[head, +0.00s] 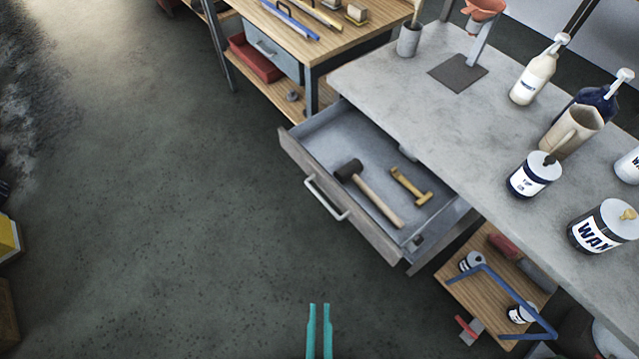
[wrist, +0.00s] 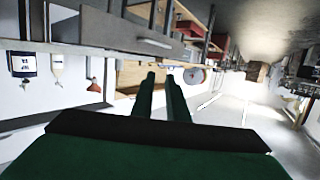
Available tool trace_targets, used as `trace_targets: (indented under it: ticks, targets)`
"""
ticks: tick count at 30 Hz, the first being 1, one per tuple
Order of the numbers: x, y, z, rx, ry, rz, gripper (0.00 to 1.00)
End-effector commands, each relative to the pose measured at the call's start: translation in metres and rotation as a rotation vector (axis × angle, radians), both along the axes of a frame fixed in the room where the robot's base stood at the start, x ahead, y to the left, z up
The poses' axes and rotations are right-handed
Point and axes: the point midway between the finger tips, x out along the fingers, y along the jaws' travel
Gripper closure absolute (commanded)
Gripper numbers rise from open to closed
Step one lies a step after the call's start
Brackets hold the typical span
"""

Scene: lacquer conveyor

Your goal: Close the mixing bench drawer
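The mixing bench drawer (head: 345,212) is pulled well out from under the grey bench top. Its grey front has a silver bar handle (head: 326,198). A black-headed mallet (head: 370,192) and a wooden-handled tool (head: 410,186) lie inside. My gripper (head: 319,306) is low in the head view, in front of the drawer and apart from it. Its two teal fingers are empty, with a narrow gap between them. In the wrist view, which appears upside down, the fingers (wrist: 161,76) point toward the furniture, and the drawer front (wrist: 108,30) shows at the upper left with its handle.
The mixing bench top (head: 400,85) carries bottles, a jug, and cans. Below it, a wooden shelf (head: 490,290) holds cans and tools beside a blue bar frame (head: 510,295). A wooden workbench (head: 330,38) stands behind. The floor (head: 170,200) left of the drawer is clear.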

Motion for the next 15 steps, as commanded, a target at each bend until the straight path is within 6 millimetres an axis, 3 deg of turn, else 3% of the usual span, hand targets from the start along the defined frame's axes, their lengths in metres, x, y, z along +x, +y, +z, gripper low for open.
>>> trace_targets:
  ticks: [5,15]
  targets:
    - [0.021,0.010,-0.003,0.106,-0.113,0.011,1.00]
    - [0.087,0.028,-0.009,0.519,-0.484,-0.021,1.00]
